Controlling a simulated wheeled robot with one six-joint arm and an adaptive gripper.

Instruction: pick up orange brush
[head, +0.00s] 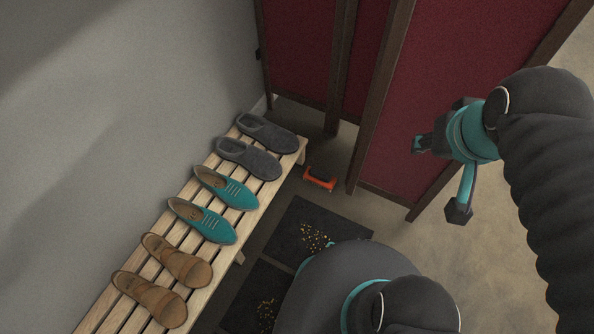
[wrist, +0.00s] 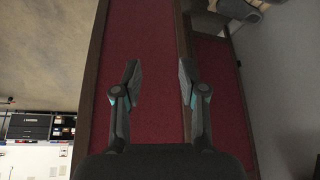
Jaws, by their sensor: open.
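The orange brush (head: 319,179) lies on the floor in the head view, just beyond the right end of the slatted bench and near the foot of the folding screen. My gripper (head: 437,178) is at the right in the head view, in front of the red screen and apart from the brush. In the wrist view my gripper (wrist: 158,84) shows two spread fingers with nothing between them. The brush does not show in the wrist view.
A wooden bench (head: 240,258) along the grey wall holds several shoes. A dark-framed red folding screen (head: 424,90) stands behind the brush; it also fills the wrist view's middle (wrist: 155,40). Dark mats (head: 335,224) with yellowish crumbs lie in front. Floor at right is open.

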